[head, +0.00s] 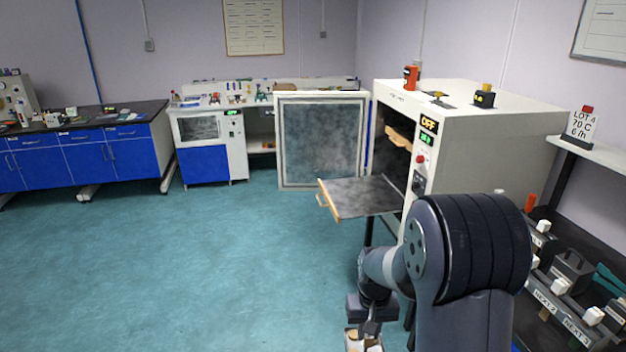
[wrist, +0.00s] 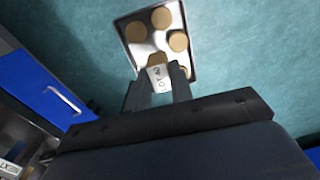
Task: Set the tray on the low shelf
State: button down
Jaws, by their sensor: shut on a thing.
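The tray (wrist: 139,56) is a shallow metal tray with several round tan discs in it, seen in the wrist view. My gripper (wrist: 161,84) is shut on its near end, where a pale label tab shows between the fingers. In the head view only a small part of the tray (head: 354,342) shows at the bottom edge, below my wrist. A dark shelf (head: 362,197) with a tan front handle sticks out of the open white oven (head: 480,135). A tan item (head: 398,137) shows higher inside the oven. The rest of the interior is hidden or dark.
The oven door (head: 323,142) stands wide open to the left of the oven. My arm covers part of the oven's lower front. A dark rack with several grey and white items (head: 570,270) stands at right. Blue cabinets (head: 85,155) line the back left. The floor at left is clear.

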aim_at(339, 188)
jog(key=i, duration=1.45)
jog(key=i+u, duration=0.1)
jog(key=i, duration=0.55)
jog(key=i+l+u, duration=0.1)
jog(key=i, duration=0.5)
jog(key=i+l, duration=0.15)
jog(key=i, duration=0.5)
jog(key=u, duration=0.05)
